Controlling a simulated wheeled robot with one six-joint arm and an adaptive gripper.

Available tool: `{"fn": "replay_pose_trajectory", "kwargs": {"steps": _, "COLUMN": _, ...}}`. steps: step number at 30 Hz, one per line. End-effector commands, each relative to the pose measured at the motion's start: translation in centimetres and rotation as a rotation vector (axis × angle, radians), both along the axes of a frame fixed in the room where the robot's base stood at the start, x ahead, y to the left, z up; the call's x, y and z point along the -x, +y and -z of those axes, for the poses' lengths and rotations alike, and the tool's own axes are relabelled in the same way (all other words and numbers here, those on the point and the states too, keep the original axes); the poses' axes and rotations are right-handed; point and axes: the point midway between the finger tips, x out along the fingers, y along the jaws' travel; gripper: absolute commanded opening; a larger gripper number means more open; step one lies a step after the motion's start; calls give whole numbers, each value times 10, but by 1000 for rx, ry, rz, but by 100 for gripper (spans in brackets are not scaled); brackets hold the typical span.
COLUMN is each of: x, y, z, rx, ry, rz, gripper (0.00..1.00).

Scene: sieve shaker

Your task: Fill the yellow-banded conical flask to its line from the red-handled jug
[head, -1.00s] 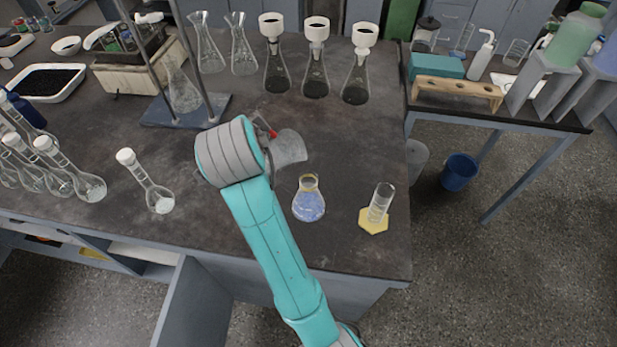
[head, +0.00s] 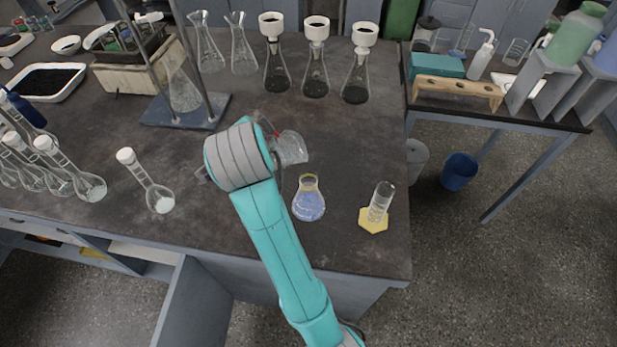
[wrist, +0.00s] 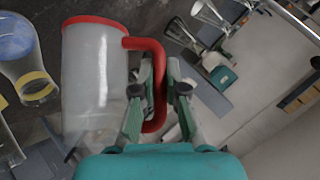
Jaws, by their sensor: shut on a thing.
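The jug (wrist: 92,85) has a clear body with a red rim and red handle. My gripper (wrist: 158,92) is shut on that handle in the wrist view. In the head view the jug (head: 293,148) is held above the bench, behind and left of the flask, and looks tilted to the right. My wrist hides part of it and the gripper. The yellow-banded conical flask (head: 308,203) stands upright on the bench with blue liquid in its body and the yellow band at its neck. It also shows at the wrist view's left edge (wrist: 18,50). I cannot tell the jug's liquid level.
A glass cylinder (head: 381,202) on a yellow base (head: 373,222) stands right of the flask, near the bench's right edge. A white-stoppered flask (head: 160,200) stands to the left. A stand base (head: 185,112) and several funnel-topped flasks (head: 316,85) are behind.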

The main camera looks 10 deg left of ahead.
Motion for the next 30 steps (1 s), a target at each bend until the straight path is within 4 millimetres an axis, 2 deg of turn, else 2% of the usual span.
{"fn": "replay_pose_trajectory", "kwargs": {"steps": 30, "x": 1, "y": -4, "z": -1, "rx": -52, "ry": -13, "rz": 0, "gripper": 0}}
